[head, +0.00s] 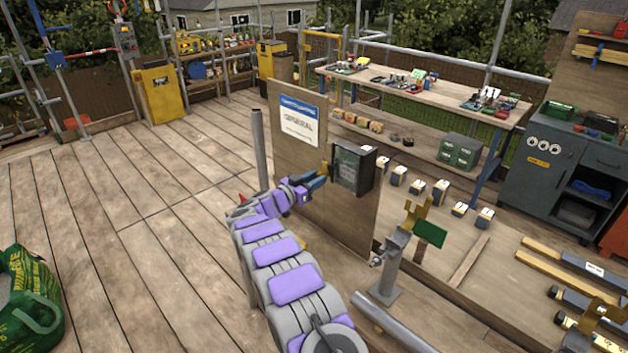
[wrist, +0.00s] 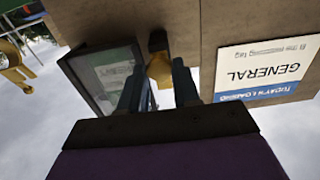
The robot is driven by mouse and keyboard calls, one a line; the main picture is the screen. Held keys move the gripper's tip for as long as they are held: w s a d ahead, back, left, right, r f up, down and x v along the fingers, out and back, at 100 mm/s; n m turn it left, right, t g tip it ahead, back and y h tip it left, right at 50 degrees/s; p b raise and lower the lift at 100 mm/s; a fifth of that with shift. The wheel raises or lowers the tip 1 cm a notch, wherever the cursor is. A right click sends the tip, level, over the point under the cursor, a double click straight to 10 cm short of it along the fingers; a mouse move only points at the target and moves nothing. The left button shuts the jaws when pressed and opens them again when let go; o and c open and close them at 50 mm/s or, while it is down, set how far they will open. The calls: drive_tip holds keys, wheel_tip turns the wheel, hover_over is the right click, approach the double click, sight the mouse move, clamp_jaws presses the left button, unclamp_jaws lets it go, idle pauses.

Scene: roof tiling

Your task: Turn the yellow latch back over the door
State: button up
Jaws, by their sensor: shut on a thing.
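The dark box with a framed, see-through door (head: 350,167) is mounted on the upright wooden board. The door (wrist: 112,75) also shows in the wrist view, where the board appears upside down; it looks closed. The yellow latch (wrist: 160,70) is beside the door's edge, on a dark round pivot. In the head view only a sliver of the latch (head: 325,168) shows. My gripper (head: 320,181) is at the board, left of the box. In the wrist view my gripper (wrist: 157,88) has its two blue fingers on either side of the latch, shut on it. The fingers partly hide the latch and door.
A "GENERAL" sign (head: 300,121) is on the board (head: 285,93), above left of the box. A grey stand with a yellow fork (head: 398,245) rises to the right of the board. Blocks line the bench behind. The deck (head: 120,200) to the left is largely clear.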

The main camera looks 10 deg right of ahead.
drive_tip(key=shift+a+r, duration=0.1)
drive_tip(key=shift+s+f+m+b, duration=0.15)
drive_tip(key=shift+m+b, duration=1.75)
drive_tip(key=shift+m, duration=2.5)
drive_tip(key=shift+w+f+m+b, duration=0.15)
drive_tip(key=shift+m+b, duration=1.75)
drive_tip(key=shift+m, duration=2.5)
drive_tip(key=shift+s, duration=0.1)
drive_tip(key=o, duration=1)
drive_tip(key=shift+o, duration=0.2)
drive_tip(key=p+v, duration=0.3)
drive_tip(key=v, duration=1.4)
drive_tip(key=shift+a, duration=0.15)
